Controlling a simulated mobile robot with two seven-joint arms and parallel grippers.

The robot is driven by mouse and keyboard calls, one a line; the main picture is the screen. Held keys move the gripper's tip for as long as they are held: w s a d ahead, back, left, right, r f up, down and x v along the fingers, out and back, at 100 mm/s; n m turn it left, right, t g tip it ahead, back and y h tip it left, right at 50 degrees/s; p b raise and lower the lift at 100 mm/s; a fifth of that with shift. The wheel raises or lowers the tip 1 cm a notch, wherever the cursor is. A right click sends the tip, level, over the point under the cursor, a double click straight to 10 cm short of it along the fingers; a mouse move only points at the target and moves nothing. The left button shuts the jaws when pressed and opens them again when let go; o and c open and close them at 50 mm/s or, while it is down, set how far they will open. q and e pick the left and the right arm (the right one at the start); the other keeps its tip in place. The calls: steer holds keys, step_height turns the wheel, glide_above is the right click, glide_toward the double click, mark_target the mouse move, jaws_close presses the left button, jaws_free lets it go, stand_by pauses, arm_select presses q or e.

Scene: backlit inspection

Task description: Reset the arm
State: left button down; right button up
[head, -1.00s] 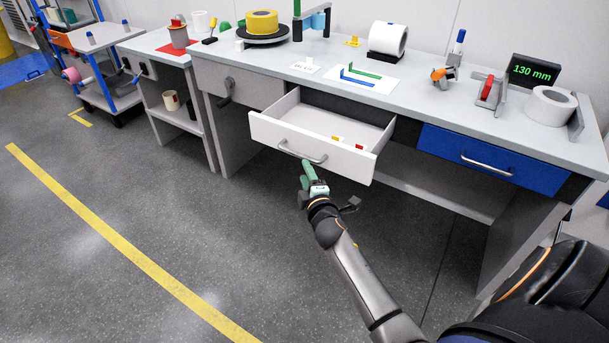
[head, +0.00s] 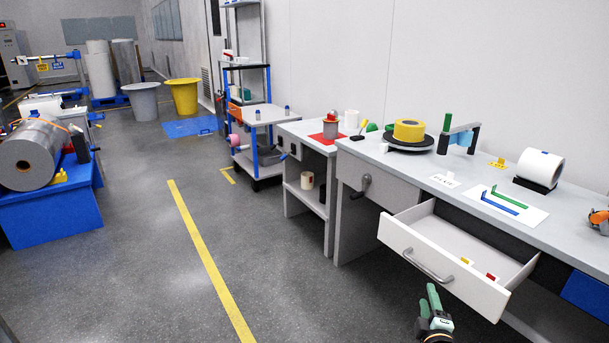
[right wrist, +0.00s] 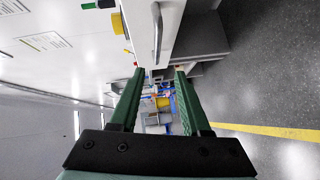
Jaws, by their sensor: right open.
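My right gripper (head: 430,304) shows at the bottom of the head view, in front of and below the open white drawer (head: 441,259). Its green fingers stand apart in the right wrist view (right wrist: 158,95), with nothing held between them. The drawer's grey handle (head: 428,266) is a little above and left of the fingertips in the head view, apart from them. My left gripper is in neither view.
The drawer juts from the grey workbench (head: 400,172) and holds small yellow and red pieces. A yellow tape roll (head: 409,129) and a white roll (head: 540,167) stand on the bench. The floor left of the bench is clear, with a yellow line (head: 207,262).

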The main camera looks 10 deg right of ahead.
steer(key=s+a+f+m+g+y, duration=0.35)
steer(key=s+a+f+m, duration=0.2)
steer(key=s+a, duration=0.65)
steer(key=s+a+f+m+g+y, duration=0.35)
steer(key=s+a+f+y, duration=0.2)
steer(key=s+a, duration=0.65)
arm_select(q)
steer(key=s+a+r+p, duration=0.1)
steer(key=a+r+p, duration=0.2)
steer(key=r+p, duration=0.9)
steer(key=p, duration=0.4)
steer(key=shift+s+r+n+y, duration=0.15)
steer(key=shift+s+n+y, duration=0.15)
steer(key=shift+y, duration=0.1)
arm_select(e)
steer(key=s+d+r, duration=0.1)
steer(key=d+r, duration=0.1)
steer(key=r, duration=0.3)
steer(key=s+d+r+m+t+h, duration=0.1)
steer(key=s+r, duration=0.1)
steer(key=r, duration=0.4)
steer(key=shift+s+d+r, duration=0.2)
steer(key=shift+s+d, duration=0.05)
steer(key=shift+d, duration=0.1)
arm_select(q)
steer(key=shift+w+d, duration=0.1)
arm_select(e)
steer(key=shift+d, duration=0.1)
